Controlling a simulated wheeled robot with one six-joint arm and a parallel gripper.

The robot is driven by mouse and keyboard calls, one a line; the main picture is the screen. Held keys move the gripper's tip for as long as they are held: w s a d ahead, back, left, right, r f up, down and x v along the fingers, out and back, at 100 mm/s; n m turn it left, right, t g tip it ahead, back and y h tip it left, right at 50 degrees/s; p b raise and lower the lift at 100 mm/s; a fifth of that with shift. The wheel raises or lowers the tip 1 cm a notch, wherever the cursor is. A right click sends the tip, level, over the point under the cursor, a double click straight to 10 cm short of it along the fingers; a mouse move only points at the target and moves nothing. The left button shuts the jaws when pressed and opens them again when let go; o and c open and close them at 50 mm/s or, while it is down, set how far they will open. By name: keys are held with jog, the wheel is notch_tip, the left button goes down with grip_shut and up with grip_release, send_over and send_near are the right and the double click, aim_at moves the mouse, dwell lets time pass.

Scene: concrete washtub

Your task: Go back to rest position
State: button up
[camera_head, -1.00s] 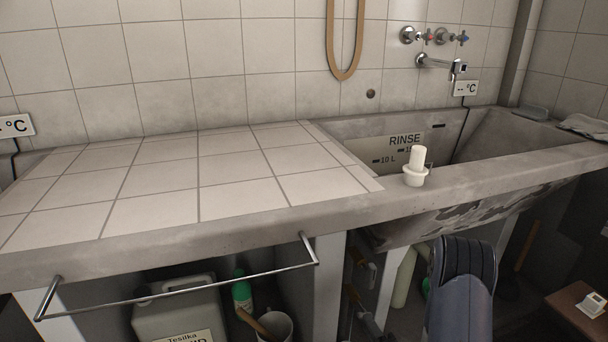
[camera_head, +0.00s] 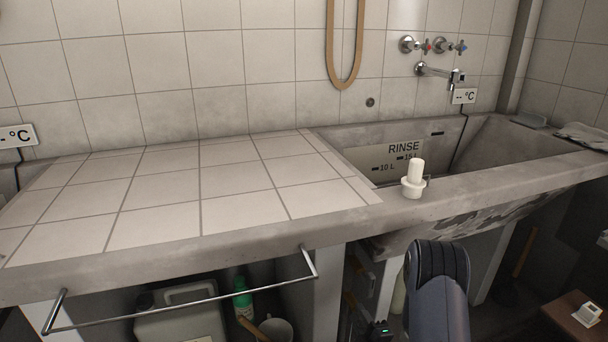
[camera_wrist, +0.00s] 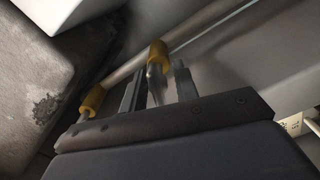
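My gripper (camera_wrist: 158,82) shows in the wrist view with its two dark fingers apart. In the head view my dark arm link rises at the lower right, in front of the washtub's underside, and the fingers are not visible there.
The concrete washtub (camera_head: 470,197) and tiled counter (camera_head: 160,190) stand above. A white stepped plug-like piece (camera_head: 414,180) stands on the rim. A metal rail (camera_head: 190,307) juts out in front. A brown stool (camera_head: 570,318) stands right.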

jog(key=m, duration=0.4)
jog(key=shift+r, duration=0.1)
jog(key=shift+d+m, duration=0.1)
jog(key=shift+m, duration=1.9)
jog(key=shift+r, duration=0.1)
